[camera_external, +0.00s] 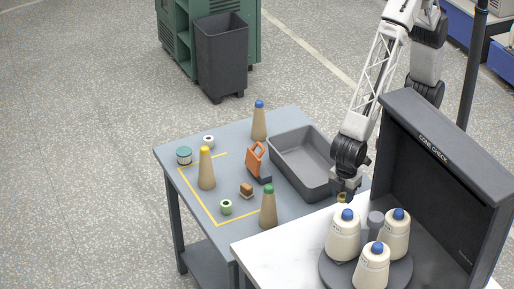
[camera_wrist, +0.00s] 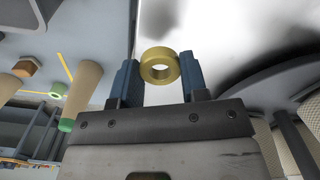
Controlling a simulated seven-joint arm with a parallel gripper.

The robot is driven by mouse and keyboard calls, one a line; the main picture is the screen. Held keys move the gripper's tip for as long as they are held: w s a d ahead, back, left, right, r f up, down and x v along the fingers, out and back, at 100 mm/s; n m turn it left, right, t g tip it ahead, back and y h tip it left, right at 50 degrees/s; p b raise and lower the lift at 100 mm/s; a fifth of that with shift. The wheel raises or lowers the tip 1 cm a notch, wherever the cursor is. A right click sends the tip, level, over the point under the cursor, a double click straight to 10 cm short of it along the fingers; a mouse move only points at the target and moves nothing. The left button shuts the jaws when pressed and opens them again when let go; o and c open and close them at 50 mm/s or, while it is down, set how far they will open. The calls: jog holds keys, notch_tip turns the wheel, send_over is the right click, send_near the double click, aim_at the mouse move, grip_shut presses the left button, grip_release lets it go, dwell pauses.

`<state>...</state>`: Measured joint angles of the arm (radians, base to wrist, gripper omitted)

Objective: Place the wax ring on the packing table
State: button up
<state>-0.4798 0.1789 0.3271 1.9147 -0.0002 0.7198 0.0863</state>
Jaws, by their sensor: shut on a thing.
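A yellow-gold ring (camera_wrist: 160,66), which looks like the wax ring, is between the two blue fingers of my gripper (camera_wrist: 159,80) in the wrist view. My gripper is shut on it, and its hole faces the camera. In the external view my gripper (camera_external: 343,192) points down near the back edge of the white tabletop (camera_external: 270,247); a little yellow of the ring (camera_external: 342,198) shows below it, behind a cone. A blue-grey table (camera_external: 190,200) with a yellow tape outline stands to the left. I cannot tell which surface is the packing table.
A turntable (camera_external: 330,267) with cream cones and a dark upright panel (camera_external: 432,165) stand close to my gripper. The blue-grey table holds a grey bin (camera_external: 283,160), several tan cones, an orange tool (camera_external: 256,160), a brown block (camera_external: 246,190) and a green ring (camera_external: 226,207). The tape outline has bare room inside.

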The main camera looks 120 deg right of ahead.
aim_at(343, 209)
jog(key=shift+f, duration=1.8)
jog(key=o, duration=0.9)
jog(key=shift+f, duration=0.1)
jog(key=shift+r, duration=3.9)
